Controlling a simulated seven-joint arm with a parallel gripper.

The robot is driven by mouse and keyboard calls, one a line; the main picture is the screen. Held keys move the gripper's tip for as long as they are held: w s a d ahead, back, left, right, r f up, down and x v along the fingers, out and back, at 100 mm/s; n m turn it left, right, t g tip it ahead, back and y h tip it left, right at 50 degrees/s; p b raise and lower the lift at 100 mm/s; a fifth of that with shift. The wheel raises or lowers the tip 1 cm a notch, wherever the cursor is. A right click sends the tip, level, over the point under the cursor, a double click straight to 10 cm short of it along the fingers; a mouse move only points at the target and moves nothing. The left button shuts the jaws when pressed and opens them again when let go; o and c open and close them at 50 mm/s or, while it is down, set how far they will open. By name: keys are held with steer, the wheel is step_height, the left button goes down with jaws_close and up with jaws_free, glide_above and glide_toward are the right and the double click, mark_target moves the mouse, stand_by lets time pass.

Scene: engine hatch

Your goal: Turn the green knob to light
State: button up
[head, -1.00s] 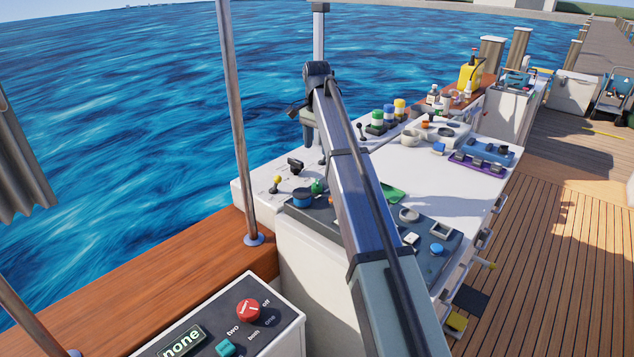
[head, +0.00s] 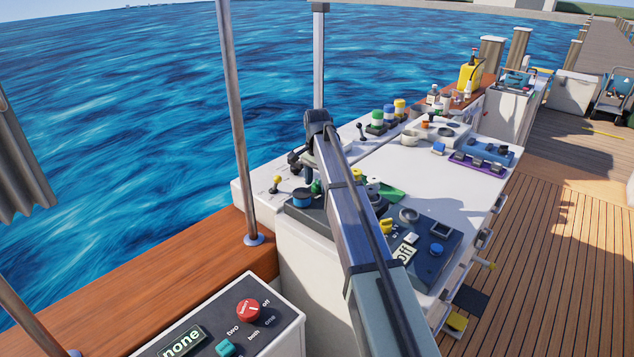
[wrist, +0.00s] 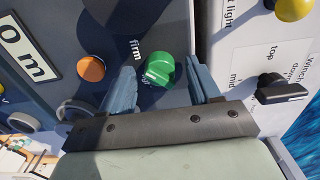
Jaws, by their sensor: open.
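The green knob (wrist: 160,68) sits on the dark panel in the wrist view, with the word "firm" printed beside it. My gripper (wrist: 158,75) is open, with one finger on each side of the knob and a visible gap on both sides. Whether the fingers reach down to its height is hard to tell. In the head view the green knob (head: 316,187) is small and partly hidden by my arm. The word "light" shows on the neighbouring white panel at the top of the wrist view.
In the wrist view an orange button (wrist: 91,68) lies left of the knob. A yellow knob (wrist: 294,8) and a black lever (wrist: 283,90) are on the white panel to the right.

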steer(key=shift+f, duration=0.15)
steer(key=c, duration=1)
